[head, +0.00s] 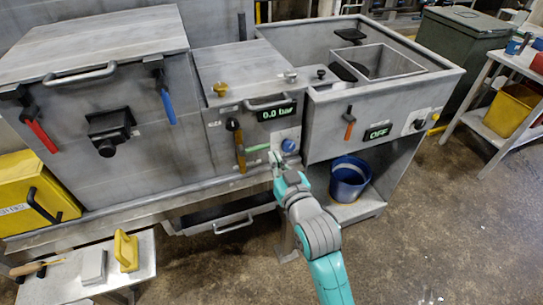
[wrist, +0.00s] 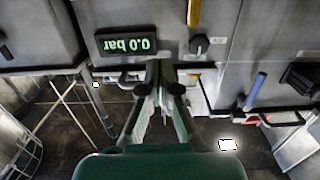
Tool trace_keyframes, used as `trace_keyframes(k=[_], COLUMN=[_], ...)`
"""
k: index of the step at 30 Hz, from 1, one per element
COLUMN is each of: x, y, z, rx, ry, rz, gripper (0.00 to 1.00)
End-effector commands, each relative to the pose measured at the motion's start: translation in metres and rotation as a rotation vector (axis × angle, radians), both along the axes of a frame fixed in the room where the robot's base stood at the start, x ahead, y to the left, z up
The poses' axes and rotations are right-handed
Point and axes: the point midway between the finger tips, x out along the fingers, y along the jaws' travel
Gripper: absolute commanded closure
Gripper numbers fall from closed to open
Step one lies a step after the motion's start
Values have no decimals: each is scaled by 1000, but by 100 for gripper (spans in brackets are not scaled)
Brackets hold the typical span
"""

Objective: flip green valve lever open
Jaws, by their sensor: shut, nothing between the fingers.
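The green valve lever (head: 257,148) is on the front of the middle cabinet, below the 0.0 bar display (head: 277,112). It lies roughly level, pointing left from a pale fitting beside a round blue knob (head: 288,145). My gripper (head: 277,158) is at the cabinet front, just below and right of the lever; I cannot tell whether it touches it. In the wrist view the gripper (wrist: 165,72) is shut and empty, its fingertips together in front of the panel. The lever is not clearly visible there, probably hidden by the fingers. The display (wrist: 126,42) appears upside down.
A yellow-orange handle (head: 239,147) hangs left of the lever. A blue bucket (head: 350,179) stands on the shelf below the sink unit, to the right. A drawer handle (head: 233,225) sticks out below. The floor at right is clear.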

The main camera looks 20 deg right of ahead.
Motion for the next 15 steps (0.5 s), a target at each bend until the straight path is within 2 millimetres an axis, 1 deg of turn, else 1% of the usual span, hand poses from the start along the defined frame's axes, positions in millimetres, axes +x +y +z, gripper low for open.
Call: trace_keyframes(k=[15], x=[91], y=[0], z=[-3], rx=[0], ry=[-1], rz=[0], gripper=[100])
